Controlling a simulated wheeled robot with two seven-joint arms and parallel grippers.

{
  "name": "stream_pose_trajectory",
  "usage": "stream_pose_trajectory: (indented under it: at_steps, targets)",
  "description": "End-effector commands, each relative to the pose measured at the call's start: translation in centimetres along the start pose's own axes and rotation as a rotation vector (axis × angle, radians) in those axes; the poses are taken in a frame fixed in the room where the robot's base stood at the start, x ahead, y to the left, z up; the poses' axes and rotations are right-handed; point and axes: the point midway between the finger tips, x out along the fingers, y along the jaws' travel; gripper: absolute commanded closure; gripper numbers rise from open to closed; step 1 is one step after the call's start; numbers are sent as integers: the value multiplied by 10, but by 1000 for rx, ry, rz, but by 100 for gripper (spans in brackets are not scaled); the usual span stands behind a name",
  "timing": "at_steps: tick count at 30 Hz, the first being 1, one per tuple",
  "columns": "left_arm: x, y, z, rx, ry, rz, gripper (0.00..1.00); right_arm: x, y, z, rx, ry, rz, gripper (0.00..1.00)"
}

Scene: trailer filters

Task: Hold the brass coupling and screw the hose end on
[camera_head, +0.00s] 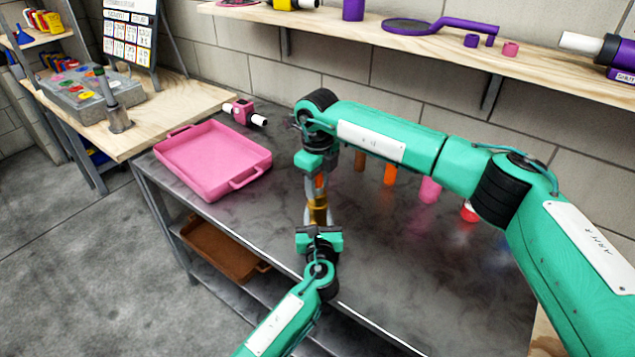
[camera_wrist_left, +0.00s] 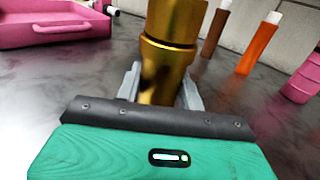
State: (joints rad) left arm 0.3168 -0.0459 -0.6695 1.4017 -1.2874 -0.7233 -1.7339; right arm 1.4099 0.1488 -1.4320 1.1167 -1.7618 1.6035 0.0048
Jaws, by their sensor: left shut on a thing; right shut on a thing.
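The brass coupling (camera_head: 318,212) stands upright above the dark worktop near its front edge. My left gripper (camera_head: 318,227) is shut on its lower part. The left wrist view shows the brass coupling (camera_wrist_left: 174,35) between the grey fingers of my left gripper (camera_wrist_left: 163,88); its top is cut off by the frame. My right gripper (camera_head: 318,182) points down directly above the coupling, shut on a small orange piece that appears to be the hose end (camera_head: 320,181). The fingers hide much of it. I cannot tell whether it touches the coupling or is threaded on.
A pink tray (camera_head: 213,190) and a pink block with a pipe (camera_head: 243,113) are at the left of the worktop. Several coloured bottles, including an orange one (camera_head: 390,173), stand behind my right arm. A wall shelf (camera_head: 400,38) runs above. A brown tray (camera_head: 215,246) lies below.

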Motion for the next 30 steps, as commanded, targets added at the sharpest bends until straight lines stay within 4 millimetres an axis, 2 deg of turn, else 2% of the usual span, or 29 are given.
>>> stream_pose_trajectory:
  at_steps: [10,15,16,18,26,30]
  targets:
    - [0,0,0,0,0,0,100,0,-1,0,526,-2,0,88]
    - [0,0,0,0,0,0,100,0,-1,0,535,-2,-1,88]
    - [0,0,0,0,0,0,100,0,-1,0,534,-2,-1,54]
    - [0,0,0,0,0,0,100,0,-1,0,534,-2,-1,41]
    - [0,0,0,0,1,0,100,0,-1,0,532,-1,0,38]
    - [0,0,0,0,1,0,100,-6,-1,0,531,-2,-1,38]
